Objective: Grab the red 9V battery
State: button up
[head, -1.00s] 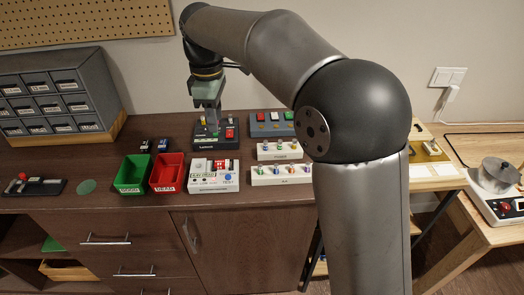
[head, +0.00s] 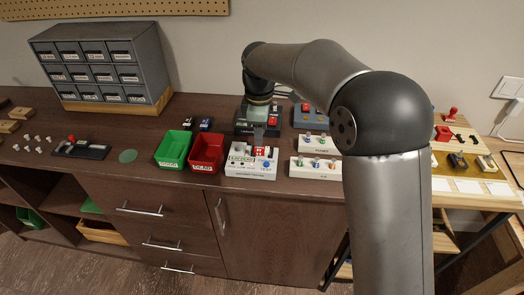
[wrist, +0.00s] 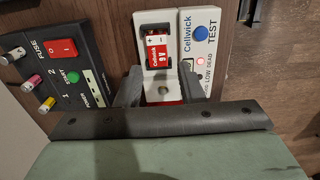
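The red 9V battery (wrist: 158,52), red and white with a Cellwick label, lies in the dark holder of the white battery tester (wrist: 196,18) in the wrist view. It shows small and red in the head view (head: 259,151) on the tester (head: 238,172). My gripper (wrist: 161,84) is open, its two dark fingers apart over the tester, just short of the battery in the wrist view. Another red patch shows between the fingers, partly hidden. In the head view my gripper (head: 259,136) hangs just behind and above the tester.
A dark fuse station (wrist: 68,75) with a red switch and small cells stands beside the tester. A green bin (head: 172,150) and a red bin (head: 207,154) stand left of it. White racks (head: 313,168) stand to the right. A drawer cabinet (head: 100,65) is at back left.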

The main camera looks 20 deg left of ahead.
aim_at(262, 149)
jog(key=f, duration=0.5)
jog(key=shift+w+d+f, duration=0.15)
jog(key=shift+w+d, duration=0.05)
jog(key=shift+d, duration=0.05)
jog(key=c, duration=0.7)
grip_shut()
jog(key=shift+r, duration=0.2)
